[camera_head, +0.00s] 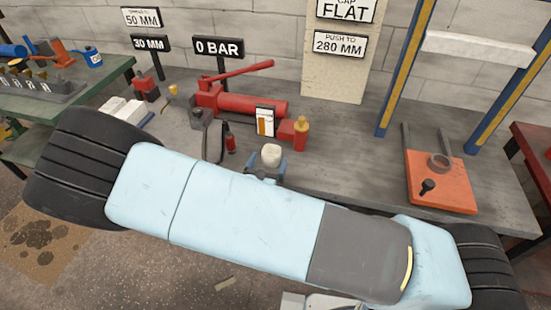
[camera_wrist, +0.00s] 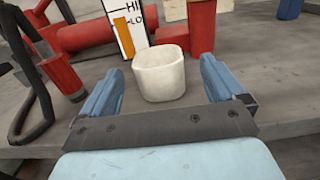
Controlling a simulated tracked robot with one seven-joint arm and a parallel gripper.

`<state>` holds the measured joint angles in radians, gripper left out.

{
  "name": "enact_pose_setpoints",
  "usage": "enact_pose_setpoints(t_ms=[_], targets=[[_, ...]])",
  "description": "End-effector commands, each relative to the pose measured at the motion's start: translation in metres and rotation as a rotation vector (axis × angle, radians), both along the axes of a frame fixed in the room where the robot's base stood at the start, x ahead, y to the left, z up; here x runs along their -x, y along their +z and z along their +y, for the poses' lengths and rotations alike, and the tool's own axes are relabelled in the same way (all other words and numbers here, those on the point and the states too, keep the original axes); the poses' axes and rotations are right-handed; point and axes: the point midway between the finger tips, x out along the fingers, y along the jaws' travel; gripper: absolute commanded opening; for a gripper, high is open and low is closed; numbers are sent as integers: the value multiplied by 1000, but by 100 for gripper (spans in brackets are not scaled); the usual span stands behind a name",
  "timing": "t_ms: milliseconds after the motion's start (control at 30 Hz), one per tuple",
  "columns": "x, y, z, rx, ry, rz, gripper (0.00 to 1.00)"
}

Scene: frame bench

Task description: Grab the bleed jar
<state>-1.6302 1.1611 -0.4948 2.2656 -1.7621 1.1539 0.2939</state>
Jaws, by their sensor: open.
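A small off-white jar, which looks like the bleed jar (camera_head: 271,155), stands on the grey bench near its front edge. In the wrist view the jar (camera_wrist: 160,78) is upright with an open top. My gripper (camera_head: 265,172) is open, with its blue fingers pointing at the bench. In the wrist view my gripper (camera_wrist: 162,68) has one finger on each side of the jar, with a visible gap on both sides. The lower parts of the fingers run down to the dark palm bar, and the jar sits ahead of that bar.
A red pump (camera_head: 250,105) lies behind the jar, with a HI/LO level gauge (camera_head: 265,121) and a yellow-topped red bottle (camera_head: 301,133) close by. A black hose (camera_wrist: 38,85) and red cylinder (camera_wrist: 64,76) stand left. An orange plate (camera_head: 440,190) lies far right; bench between is clear.

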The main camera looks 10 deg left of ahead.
Motion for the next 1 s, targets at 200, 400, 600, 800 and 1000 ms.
enact_pose_setpoints(t_ms=[200,400,600,800,1000], targets=[[-12,0,-1,0,-1,-1,96],[-38,1,0,1,-1,-1,96],[-57,1,-2,-1,-2,0,96],[-59,1,-2,-1,-1,0,96],[-59,1,-2,-1,-1,0,83]])
